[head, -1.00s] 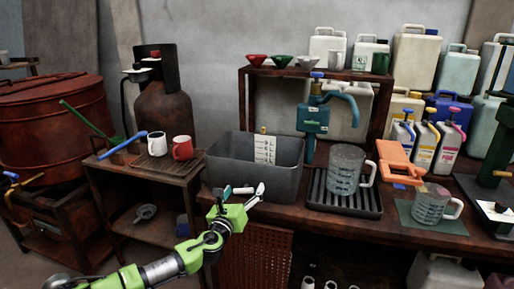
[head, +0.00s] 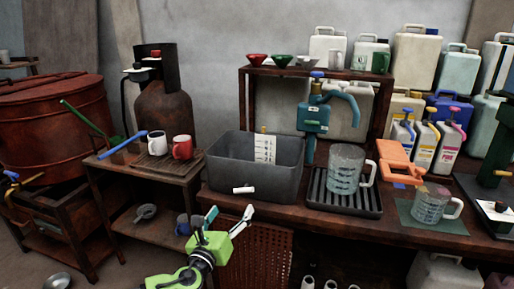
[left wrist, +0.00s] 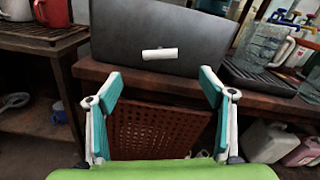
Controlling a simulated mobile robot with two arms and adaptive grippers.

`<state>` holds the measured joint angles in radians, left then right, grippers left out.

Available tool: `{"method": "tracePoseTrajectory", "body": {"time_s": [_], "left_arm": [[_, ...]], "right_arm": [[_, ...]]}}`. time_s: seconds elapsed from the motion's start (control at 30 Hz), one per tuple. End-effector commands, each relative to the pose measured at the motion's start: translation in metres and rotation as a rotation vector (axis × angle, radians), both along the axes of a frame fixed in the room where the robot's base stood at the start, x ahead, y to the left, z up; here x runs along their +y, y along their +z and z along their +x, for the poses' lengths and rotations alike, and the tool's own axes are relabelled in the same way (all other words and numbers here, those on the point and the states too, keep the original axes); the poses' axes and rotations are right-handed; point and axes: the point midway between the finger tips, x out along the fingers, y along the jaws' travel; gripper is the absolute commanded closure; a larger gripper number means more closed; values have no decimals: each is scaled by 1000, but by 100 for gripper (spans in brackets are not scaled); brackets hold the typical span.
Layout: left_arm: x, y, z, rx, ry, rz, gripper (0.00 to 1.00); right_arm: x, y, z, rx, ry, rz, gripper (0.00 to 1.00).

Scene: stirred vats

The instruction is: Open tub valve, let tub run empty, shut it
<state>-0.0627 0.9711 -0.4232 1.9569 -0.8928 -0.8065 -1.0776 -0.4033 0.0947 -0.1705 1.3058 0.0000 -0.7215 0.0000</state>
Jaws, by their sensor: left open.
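The dark grey tub (head: 225,178) stands on the bench, with a white level scale (head: 265,149) at its back wall. I cannot tell the liquid level inside. A white valve handle (head: 243,190) lies nearly level across the tub's front, low down; it also shows in the left wrist view (left wrist: 160,53). My left gripper (head: 230,212) is open and empty, below and in front of the handle and apart from it. In the left wrist view its two fingers (left wrist: 161,74) are wide apart, with the handle beyond them. My right gripper is not in view.
A clear jug (head: 345,170) stands on a black drip tray (head: 318,199) right of the tub. A teal pump (head: 313,117) rises behind. Left is a lower stand with a white mug (head: 157,143) and a red mug (head: 182,148). A perforated brown panel (left wrist: 150,133) is below the bench edge.

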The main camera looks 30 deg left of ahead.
Motion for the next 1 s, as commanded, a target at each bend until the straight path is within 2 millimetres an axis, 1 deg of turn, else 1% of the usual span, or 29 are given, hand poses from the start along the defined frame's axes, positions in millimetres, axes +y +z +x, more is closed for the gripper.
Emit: {"method": "tracePoseTrajectory", "body": {"time_s": [0.03, 0.1, 0.17, 0.27, 0.33, 0.43, 0.5, 0.6, 0.7, 0.83, 0.93, 1.0], "left_arm": [[-1, 0, -2, -1, 0, -8, 42], [-4, -1, -4, -10, -2, -61, 59], [-8, -3, -4, -26, -4, -160, 59], [-19, -7, -4, -72, -8, -447, 59], [-25, -9, -5, -120, -6, -712, 59], [-29, -9, -9, -206, -1, -1108, 59], [-28, -7, -13, -270, 5, -1366, 59], [-23, -5, -21, -361, 10, -1679, 59], [-16, -3, -29, -436, 10, -1904, 59], [-10, -1, -35, -492, 6, -2063, 59], [-8, 0, -33, -506, 3, -2103, 59], [-7, 1, -28, -508, 1, -2106, 59]], "right_arm": [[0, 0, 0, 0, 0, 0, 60], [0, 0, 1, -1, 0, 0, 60], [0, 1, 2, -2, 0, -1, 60], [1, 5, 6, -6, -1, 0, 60], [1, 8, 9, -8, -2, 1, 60], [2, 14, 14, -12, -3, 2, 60], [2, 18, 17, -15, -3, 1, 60], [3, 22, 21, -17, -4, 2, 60], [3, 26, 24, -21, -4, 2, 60], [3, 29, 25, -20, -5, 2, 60], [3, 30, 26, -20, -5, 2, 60], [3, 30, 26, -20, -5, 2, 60]]}}
